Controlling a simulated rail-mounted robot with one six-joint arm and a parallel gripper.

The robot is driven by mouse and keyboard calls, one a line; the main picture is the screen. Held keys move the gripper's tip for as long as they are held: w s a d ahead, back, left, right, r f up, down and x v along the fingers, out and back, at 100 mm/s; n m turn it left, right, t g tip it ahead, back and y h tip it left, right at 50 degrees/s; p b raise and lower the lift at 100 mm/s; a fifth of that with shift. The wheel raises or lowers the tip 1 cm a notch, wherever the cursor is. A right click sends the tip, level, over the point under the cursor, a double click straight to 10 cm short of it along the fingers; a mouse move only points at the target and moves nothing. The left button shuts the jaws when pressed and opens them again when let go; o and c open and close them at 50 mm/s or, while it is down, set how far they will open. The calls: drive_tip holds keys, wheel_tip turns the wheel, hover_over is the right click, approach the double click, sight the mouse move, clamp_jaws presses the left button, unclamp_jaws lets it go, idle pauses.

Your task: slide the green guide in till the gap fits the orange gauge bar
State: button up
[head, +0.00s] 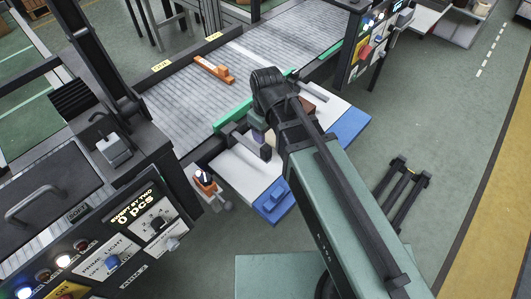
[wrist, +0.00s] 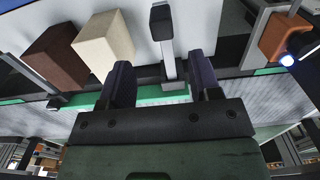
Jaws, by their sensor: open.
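The green guide (head: 232,113) runs along the near edge of the roller conveyor, and my arm covers its middle. In the wrist view a length of the guide (wrist: 150,98) shows between my fingers. A grey post with a dark end (wrist: 168,50) stands out from the guide's side and appears between the two fingers; I cannot tell whether either finger touches it. The orange gauge bar (head: 213,69) lies on the conveyor near its far side, apart from the guide. My gripper (wrist: 160,66) is open, pointing down at the guide; in the head view it is mostly hidden behind my arm.
A brown brick (wrist: 55,57) and a beige brick (wrist: 103,45) lie on the white surface left of my fingers in the wrist view. An orange sensor (wrist: 286,36) on a bracket is at right. A blue block (head: 271,196) sits at the white table's near end. Control panels flank the conveyor.

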sight(266, 147)
wheel_tip(266, 147, down, 11)
drive_tip(key=b, duration=1)
drive_tip(key=shift+a+b, duration=0.15)
drive_tip(key=shift+b, duration=0.25)
drive_tip(key=shift+r, duration=0.1)
drive_tip(key=shift+r, duration=0.1)
drive_tip(key=shift+c, duration=0.3)
clamp_jaws()
